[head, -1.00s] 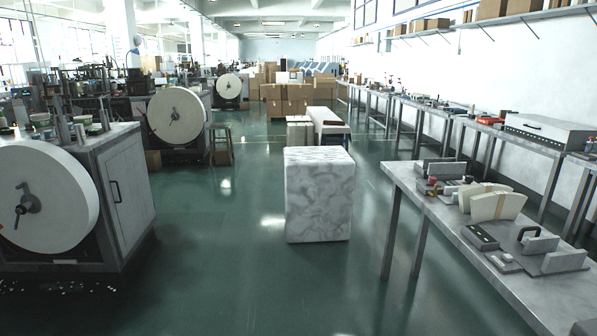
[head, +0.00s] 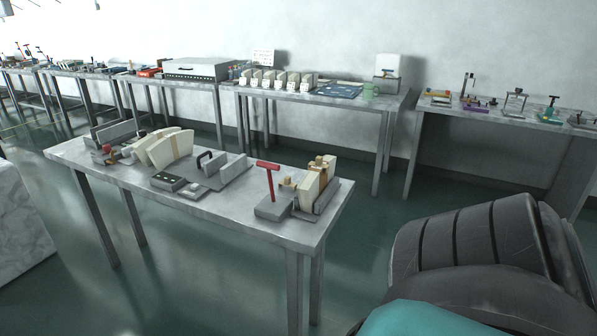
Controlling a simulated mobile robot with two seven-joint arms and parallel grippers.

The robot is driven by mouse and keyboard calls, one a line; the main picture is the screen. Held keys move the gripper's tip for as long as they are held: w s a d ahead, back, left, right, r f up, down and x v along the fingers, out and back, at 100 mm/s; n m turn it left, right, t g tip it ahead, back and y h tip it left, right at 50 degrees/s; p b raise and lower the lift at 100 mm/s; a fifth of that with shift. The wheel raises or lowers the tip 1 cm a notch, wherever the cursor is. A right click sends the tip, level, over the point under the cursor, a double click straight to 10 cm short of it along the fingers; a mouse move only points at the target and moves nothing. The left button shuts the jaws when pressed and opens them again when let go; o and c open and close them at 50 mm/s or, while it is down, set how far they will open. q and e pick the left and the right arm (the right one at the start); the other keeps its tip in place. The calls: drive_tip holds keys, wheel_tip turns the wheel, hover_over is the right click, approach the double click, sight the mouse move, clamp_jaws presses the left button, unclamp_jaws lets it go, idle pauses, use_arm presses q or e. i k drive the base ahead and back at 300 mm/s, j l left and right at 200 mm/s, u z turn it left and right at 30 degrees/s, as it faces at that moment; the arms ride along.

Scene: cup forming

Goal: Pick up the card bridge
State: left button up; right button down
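I cannot tell for certain which piece is the card bridge. A second group of upright cream card pieces (head: 309,190), with tan parts on top, stands in a grey holder at the table's right end. Beside it a red T-shaped handle (head: 268,170) rises from a grey block. Neither gripper shows in the head view. A dark grey and teal link of my arm fills the lower right corner.
A marbled block (head: 22,222) is at far left. Other benches (head: 325,97) line the wall. Green floor is open in front of the table.

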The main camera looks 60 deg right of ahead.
sight(318, 162)
drive_tip(key=z, duration=1.55)
